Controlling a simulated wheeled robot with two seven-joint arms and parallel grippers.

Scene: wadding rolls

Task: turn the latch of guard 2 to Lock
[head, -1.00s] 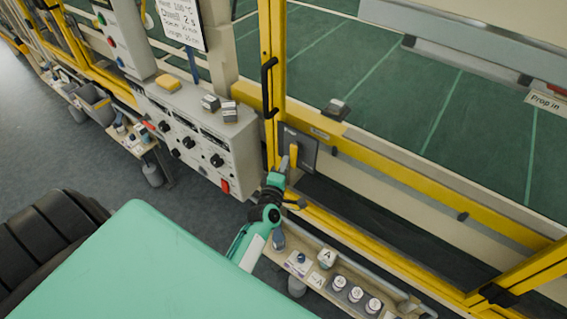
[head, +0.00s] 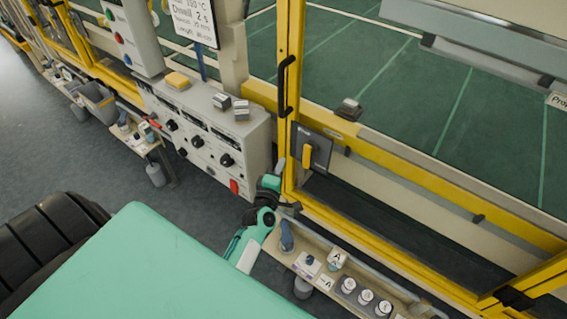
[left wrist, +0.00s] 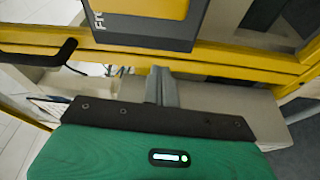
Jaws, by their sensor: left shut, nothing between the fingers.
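The latch is a dark plate (head: 322,152) with a yellow handle (head: 307,156) on the yellow guard post. The handle looks upright in the head view. In the left wrist view the plate (left wrist: 150,35) fills the top, with part of the yellow handle (left wrist: 150,8) and lettering starting "Fr" at its left; the rest is cut off. My left gripper (head: 281,165) is shut and empty, left of the handle and apart from it. In the left wrist view its closed grey fingers (left wrist: 160,85) point toward the plate's lower edge. My right gripper is out of view. No guard number is readable.
A black pull handle (head: 286,86) is on the yellow post above. A grey control box (head: 205,135) with knobs stands left of my gripper. Green floor lies behind the guard.

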